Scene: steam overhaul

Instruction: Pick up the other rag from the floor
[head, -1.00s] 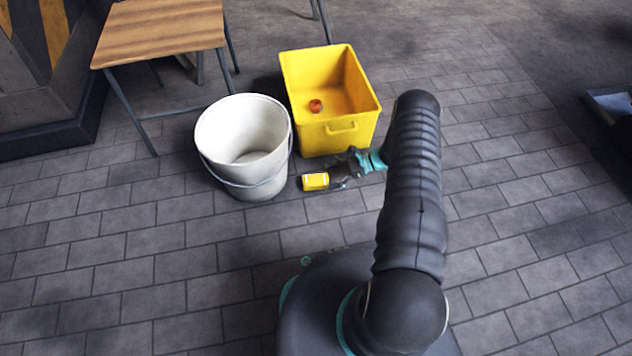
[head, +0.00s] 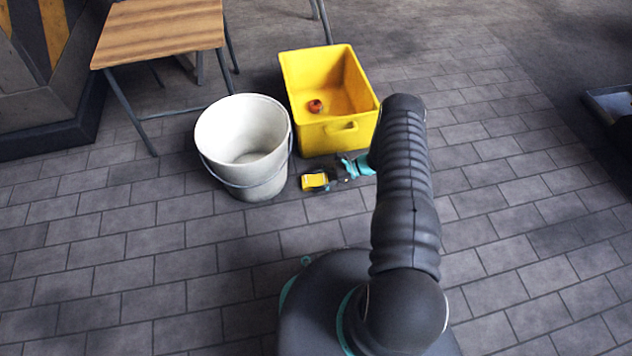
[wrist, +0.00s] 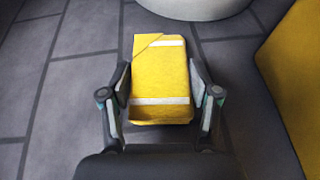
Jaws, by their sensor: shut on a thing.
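The rag is a folded yellow cloth with pale stripes. In the wrist view the rag (wrist: 160,85) lies between the two fingers of my gripper (wrist: 162,95), which is shut on it from both sides. In the head view the rag (head: 314,182) shows low near the floor, in front of the gap between the white bucket and the yellow bin. My gripper (head: 338,178) is partly hidden there behind my arm. I cannot tell whether the rag still touches the floor.
The white bucket (head: 238,181) stands close left of the rag. The yellow bin (head: 324,141) stands just behind, with a small red-orange thing (head: 315,106) in it. A wooden-topped table (head: 160,27) stands at the back left. The tiled floor in front is clear.

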